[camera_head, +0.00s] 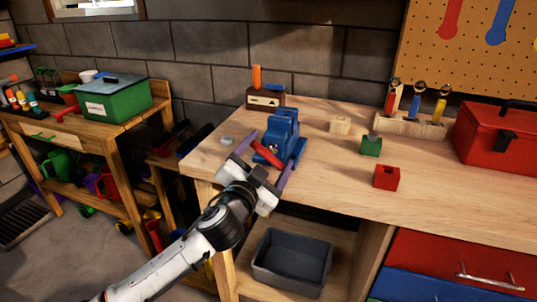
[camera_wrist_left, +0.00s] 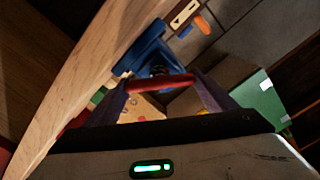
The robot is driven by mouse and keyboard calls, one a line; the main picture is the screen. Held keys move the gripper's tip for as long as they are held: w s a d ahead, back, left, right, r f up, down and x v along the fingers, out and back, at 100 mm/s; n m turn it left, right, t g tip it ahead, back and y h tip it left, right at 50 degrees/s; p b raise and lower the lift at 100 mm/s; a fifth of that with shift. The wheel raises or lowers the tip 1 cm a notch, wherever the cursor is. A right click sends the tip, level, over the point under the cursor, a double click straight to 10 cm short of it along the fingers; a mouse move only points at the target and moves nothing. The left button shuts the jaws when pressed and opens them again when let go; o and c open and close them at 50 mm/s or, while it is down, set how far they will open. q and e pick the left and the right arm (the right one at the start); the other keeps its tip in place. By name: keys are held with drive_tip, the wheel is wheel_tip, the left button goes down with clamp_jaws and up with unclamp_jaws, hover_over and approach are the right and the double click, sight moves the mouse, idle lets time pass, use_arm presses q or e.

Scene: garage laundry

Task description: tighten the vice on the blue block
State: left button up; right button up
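The blue vice (camera_head: 284,131) stands near the left front edge of the wooden workbench, and it also shows at the top of the left wrist view (camera_wrist_left: 155,50). Its red handle bar (camera_head: 266,153) sticks out on the side facing me. My left gripper (camera_head: 270,151) is open, its two purple fingers on either side of the red bar. In the left wrist view the bar (camera_wrist_left: 160,83) spans the gap between the fingertips; I cannot tell whether they touch it. I cannot tell a blue block apart from the blue vice. My right gripper is out of view.
On the workbench (camera_head: 460,200) are a green block (camera_head: 371,145), a red block (camera_head: 386,177), a pale wooden block (camera_head: 340,125), a grey disc (camera_head: 227,141), a screwdriver rack (camera_head: 410,124) and a red toolbox (camera_head: 490,135). A grey bin (camera_head: 291,262) sits below.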

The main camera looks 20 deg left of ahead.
use_arm(q)
drive_tip(key=c, duration=0.3)
drive_tip(key=shift+r+m+p, duration=0.1)
drive_tip(key=shift+m+p, duration=0.45)
drive_tip(key=shift+m, duration=0.55)
drive_tip(key=o, duration=1)
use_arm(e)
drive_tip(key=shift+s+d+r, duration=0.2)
use_arm(q)
drive_tip(key=shift+o, duration=0.2)
drive_tip(key=shift+s, duration=0.1)
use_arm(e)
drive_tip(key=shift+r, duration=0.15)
